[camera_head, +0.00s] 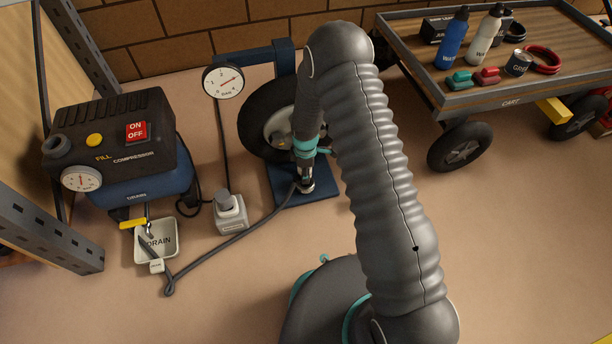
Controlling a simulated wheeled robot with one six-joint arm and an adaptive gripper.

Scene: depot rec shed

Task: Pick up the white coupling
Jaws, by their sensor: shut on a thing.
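My gripper (306,178) points down beside the wheel, above the blue base plate. It is shut on a small fitting at the end of a dark grey hose (234,238). The fingers hide most of this fitting, and I cannot tell if it is the white coupling. The hose runs from the gripper down left across the floor, then bends up toward the compressor.
The compressor (112,150) stands at left, with the white drain tray (170,238) below it. A pale grey block (230,214) and a round gauge (223,81) are left of the wheel (262,110). A cart (480,97) with bottles is at upper right. The floor in front is clear.

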